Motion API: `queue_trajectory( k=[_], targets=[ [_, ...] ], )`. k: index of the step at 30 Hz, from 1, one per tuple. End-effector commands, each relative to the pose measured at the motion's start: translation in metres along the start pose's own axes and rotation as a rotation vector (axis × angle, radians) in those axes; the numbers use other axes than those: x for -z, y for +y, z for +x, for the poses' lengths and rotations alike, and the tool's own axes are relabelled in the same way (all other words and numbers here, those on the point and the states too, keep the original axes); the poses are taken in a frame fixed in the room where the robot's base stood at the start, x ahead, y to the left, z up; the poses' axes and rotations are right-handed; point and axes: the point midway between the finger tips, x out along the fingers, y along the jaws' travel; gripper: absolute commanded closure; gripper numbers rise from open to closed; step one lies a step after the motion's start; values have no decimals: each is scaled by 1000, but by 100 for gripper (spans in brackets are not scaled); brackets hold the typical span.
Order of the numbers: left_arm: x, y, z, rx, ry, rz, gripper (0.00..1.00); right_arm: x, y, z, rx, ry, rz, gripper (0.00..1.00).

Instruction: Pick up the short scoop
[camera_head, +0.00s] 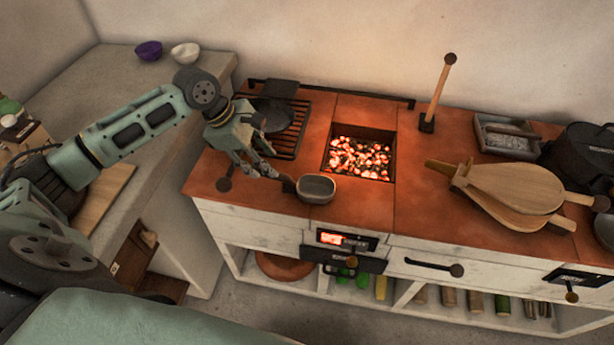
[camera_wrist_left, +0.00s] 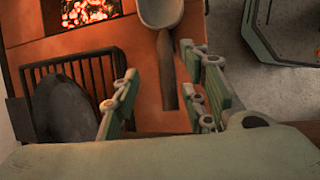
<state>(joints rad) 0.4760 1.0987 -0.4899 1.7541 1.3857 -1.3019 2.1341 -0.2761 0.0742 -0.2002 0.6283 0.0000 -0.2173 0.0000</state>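The short scoop (camera_head: 317,189) has a grey metal bowl and a dark handle. It lies on the red-orange hearth top near the front edge, with its handle toward the left. My left gripper (camera_head: 257,170) is just left of the scoop, pointing down near the handle end. In the left wrist view the gripper (camera_wrist_left: 163,88) is open. The scoop's handle (camera_wrist_left: 166,72) shows between its two fingers with space on both sides, and the bowl (camera_wrist_left: 160,12) is beyond at the top. I cannot tell the gripper's exact height over the handle. My right gripper is in neither view.
Glowing coals (camera_head: 358,158) fill a pit behind the scoop. A dark pan (camera_head: 272,115) sits on a grill rack (camera_head: 298,128) behind my gripper. Bellows (camera_head: 510,190) lie to the right, near a metal tray (camera_head: 507,137) and dark pot (camera_head: 585,150).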

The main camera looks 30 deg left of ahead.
Motion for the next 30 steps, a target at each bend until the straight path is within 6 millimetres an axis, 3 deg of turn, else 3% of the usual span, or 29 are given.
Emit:
queue_trajectory(
  k=[2, 4, 9, 12, 18, 24, 30],
  targets=[
    [-1, -1, 10, 3, -4, -3, 60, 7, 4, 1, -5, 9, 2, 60],
    [-1, -1, 17, 3, -3, -3, 60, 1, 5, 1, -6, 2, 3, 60],
    [0, 0, 32, 1, -3, -2, 60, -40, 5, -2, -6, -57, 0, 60],
    [0, 0, 46, 1, -3, -1, 60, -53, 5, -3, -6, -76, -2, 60],
    [1, 0, 73, 0, -1, 0, 60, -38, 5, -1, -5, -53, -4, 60],
    [2, 0, 74, -1, 0, 1, 60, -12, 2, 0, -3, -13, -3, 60],
    [1, 0, 74, -1, 0, 1, 76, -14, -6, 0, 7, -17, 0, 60]
  ],
)
